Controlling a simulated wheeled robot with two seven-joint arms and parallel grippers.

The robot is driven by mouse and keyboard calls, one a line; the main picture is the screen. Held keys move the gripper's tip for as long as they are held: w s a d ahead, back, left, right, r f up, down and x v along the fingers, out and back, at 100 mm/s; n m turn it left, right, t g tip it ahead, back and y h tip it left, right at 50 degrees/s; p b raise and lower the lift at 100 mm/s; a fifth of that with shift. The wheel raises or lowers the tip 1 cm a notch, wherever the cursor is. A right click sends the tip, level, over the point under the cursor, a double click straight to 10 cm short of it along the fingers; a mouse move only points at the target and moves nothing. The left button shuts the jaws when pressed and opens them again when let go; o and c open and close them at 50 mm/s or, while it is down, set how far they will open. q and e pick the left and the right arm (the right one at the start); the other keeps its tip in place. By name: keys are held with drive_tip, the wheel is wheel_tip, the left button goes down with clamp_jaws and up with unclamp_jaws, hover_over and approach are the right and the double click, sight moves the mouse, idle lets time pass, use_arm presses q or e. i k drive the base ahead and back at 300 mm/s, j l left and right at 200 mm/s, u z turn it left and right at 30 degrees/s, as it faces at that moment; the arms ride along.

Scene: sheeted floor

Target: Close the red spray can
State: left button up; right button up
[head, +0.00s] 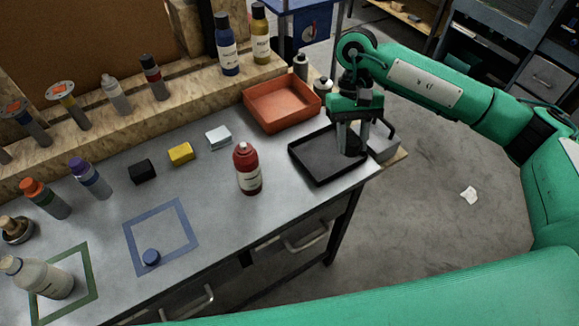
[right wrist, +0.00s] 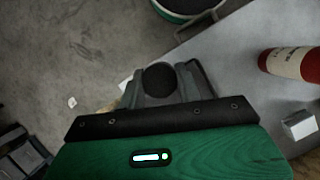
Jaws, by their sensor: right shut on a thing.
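The red spray can (head: 247,172) stands upright on the metal bench, with a pale label and its nozzle top showing without a cap. It also shows at the right of the right wrist view (right wrist: 296,63). My right gripper (head: 352,149) is over the black tray (head: 312,166), to the right of the can and apart from it. It is shut on a dark round piece, which looks like a black cap (right wrist: 159,77), between its fingers. The fingers partly hide the piece in the head view. My left gripper is not in view.
An orange-red tray (head: 283,106) sits behind the black tray. White, yellow (head: 181,154) and black blocks lie left of the can. A pale bottle (head: 38,278) stands at front left. Several bottles line the back ledge.

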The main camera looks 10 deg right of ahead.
sight(245, 158)
drive_tip(key=l, duration=2.05)
drive_tip(key=l+u, duration=0.1)
drive_tip(key=u, duration=1.25)
